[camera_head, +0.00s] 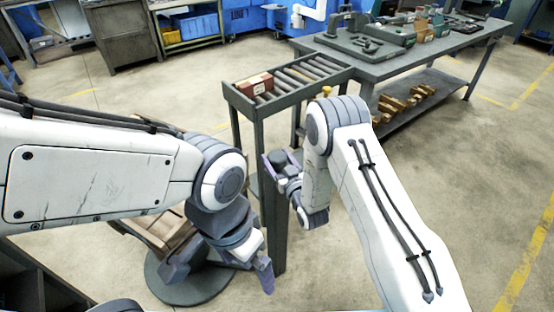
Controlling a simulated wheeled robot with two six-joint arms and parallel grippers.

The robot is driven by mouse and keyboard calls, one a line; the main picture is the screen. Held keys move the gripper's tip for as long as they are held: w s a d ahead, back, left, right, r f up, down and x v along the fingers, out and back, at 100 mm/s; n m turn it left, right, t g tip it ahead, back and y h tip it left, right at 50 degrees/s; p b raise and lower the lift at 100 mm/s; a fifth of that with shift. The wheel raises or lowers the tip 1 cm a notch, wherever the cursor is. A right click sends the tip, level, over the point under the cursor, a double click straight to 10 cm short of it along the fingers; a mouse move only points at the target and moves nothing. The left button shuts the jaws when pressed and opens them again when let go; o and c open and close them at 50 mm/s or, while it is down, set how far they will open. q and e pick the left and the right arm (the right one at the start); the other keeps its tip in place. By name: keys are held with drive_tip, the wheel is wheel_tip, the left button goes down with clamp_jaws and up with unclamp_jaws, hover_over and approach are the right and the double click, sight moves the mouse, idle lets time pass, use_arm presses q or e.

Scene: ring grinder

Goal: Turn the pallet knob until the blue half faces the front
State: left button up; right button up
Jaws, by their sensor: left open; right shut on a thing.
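A wooden pallet (165,232) shows at the lower left on a round dark base (190,286), partly hidden by my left arm. No knob and no blue half can be made out on it. My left gripper (222,268) is open, fingers spread, in front of the base's right side; nothing shows between them. My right gripper (277,162) is higher, in front of the roller stand's leg, its fingers pointing left. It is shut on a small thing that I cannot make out.
A grey roller stand (284,103) with a red-brown box (254,84) rises behind my grippers. A grey workbench (410,62) with tools stands at the back right, with wooden blocks (402,102) on its lower shelf. The floor at the right is clear.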

drive_tip(key=m+h+b, duration=0.1)
drive_tip(key=m+h, duration=0.1)
drive_tip(key=h, duration=0.1)
drive_tip(key=m+t+h+b, duration=0.1)
drive_tip(key=m+h, duration=0.2)
drive_tip(key=h, duration=0.1)
drive_tip(key=shift+a+f+h+b, duration=0.1)
drive_tip(key=shift+a+h+b, duration=0.05)
drive_tip(key=shift+h+b, duration=0.2)
drive_tip(key=m+h+b, duration=0.1)
drive_tip(key=m+h, duration=0.2)
drive_tip(key=h, duration=0.1)
drive_tip(key=shift+h+b, duration=0.25)
drive_tip(key=shift+b, duration=0.05)
drive_tip(key=shift+d+m+g+h+b, duration=0.2)
drive_tip(key=shift+m+g+h+b, duration=0.15)
drive_tip(key=shift+m+g+h, duration=0.6)
drive_tip(key=shift+h, duration=0.55)
drive_tip(key=o, duration=1.3)
drive_tip(key=shift+c, duration=0.2)
